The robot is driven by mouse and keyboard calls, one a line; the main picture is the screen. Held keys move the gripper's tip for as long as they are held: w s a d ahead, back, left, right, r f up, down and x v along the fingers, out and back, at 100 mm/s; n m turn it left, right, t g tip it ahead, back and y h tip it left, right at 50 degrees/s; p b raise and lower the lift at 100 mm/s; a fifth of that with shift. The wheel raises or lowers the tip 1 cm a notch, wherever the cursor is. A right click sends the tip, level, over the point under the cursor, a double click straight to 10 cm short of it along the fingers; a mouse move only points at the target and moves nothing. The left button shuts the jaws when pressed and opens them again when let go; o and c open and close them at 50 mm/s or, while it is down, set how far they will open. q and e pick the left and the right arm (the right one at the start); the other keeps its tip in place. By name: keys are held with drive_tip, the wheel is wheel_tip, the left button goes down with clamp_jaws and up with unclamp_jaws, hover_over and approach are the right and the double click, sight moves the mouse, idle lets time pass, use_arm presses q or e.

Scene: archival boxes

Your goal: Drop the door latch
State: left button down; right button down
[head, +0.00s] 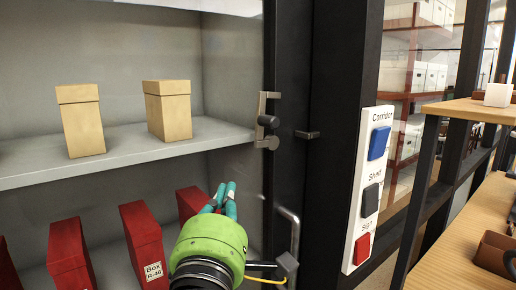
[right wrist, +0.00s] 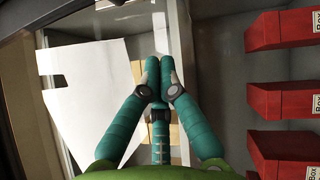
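In the right wrist view the fingertips (right wrist: 158,66) meet in front of the shelf. I cannot make out the latch in that view. My left gripper is not in view.
A grey bar handle (head: 294,235) is right of my right gripper. Tan boxes (head: 168,112) stand on the grey shelf (head: 120,150), with red boxes (head: 143,240) below. A panel with blue, black and red switches (head: 370,185) is right of the frame. A wooden desk (head: 455,240) stands farther right.

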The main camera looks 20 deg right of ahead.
drive_tip(key=s+r, duration=0.1)
drive_tip(key=s+r+h, duration=0.1)
drive_tip(key=r, duration=0.1)
drive_tip(key=shift+d+t, duration=0.1)
drive_tip(key=shift+t, duration=0.2)
drive_tip(key=p, duration=0.4)
approach(259, 124)
drive_tip(key=w+a, duration=0.1)
drive_tip(key=w, duration=0.2)
drive_tip(key=d, duration=0.1)
drive_tip(key=w+d+r+p, duration=0.1)
drive_tip(key=d, duration=0.1)
drive_tip(key=shift+w+d+r+p, duration=0.15)
drive_tip(key=shift+w+p, duration=0.2)
